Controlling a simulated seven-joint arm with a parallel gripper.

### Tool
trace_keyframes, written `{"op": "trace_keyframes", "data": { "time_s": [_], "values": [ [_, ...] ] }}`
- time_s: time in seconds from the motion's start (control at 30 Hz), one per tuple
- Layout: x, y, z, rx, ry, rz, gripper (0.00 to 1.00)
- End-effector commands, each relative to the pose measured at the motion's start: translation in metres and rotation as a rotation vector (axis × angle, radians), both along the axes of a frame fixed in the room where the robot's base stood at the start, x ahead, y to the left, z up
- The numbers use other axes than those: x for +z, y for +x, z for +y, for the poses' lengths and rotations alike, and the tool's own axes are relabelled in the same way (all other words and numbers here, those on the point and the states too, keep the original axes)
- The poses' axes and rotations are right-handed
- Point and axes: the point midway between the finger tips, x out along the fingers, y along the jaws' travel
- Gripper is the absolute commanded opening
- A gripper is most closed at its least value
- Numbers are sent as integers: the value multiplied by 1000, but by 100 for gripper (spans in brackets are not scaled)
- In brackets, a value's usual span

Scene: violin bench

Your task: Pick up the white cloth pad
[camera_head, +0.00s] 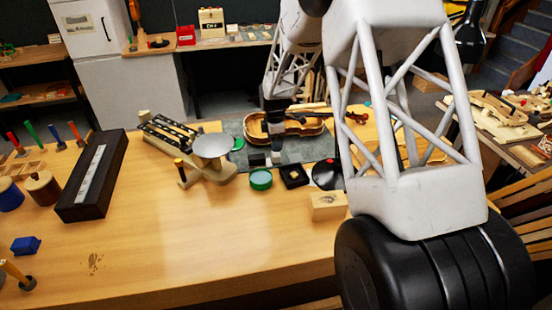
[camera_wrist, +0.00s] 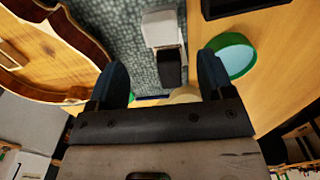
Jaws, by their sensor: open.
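A pale grey-white piece (camera_wrist: 160,25) with a black block (camera_wrist: 171,68) at its lower end lies on the grey mat in the wrist view. It looks like the white cloth pad, but I cannot tell for sure. In the head view a small pale piece (camera_head: 276,158) shows beside a black block (camera_head: 258,160), below my gripper. My gripper (camera_wrist: 163,70) is open, its dark blue fingers apart with nothing held. The black block lies between the fingers in the picture, and the pale piece lies beyond the fingertips. In the head view my gripper (camera_head: 277,136) is over the mat, in front of the violin.
The violin body (camera_wrist: 50,50) is close to the left finger in the wrist view. A green round tin (camera_wrist: 234,55) is by the right finger. A black box (camera_head: 294,174) and a round pan (camera_head: 212,146) on a stand are nearby. The bench front is mostly clear.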

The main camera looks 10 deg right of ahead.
Motion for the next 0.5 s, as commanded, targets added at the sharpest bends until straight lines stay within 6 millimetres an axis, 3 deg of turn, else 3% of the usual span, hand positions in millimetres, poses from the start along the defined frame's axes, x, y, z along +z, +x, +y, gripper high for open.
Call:
{"op": "trace_keyframes", "data": {
  "time_s": [0.23, 0.5],
  "values": [
    [-20, 0, 0, 0, 0, 1, 74],
    [-22, 0, 0, -1, 0, 0, 74]
  ]
}}
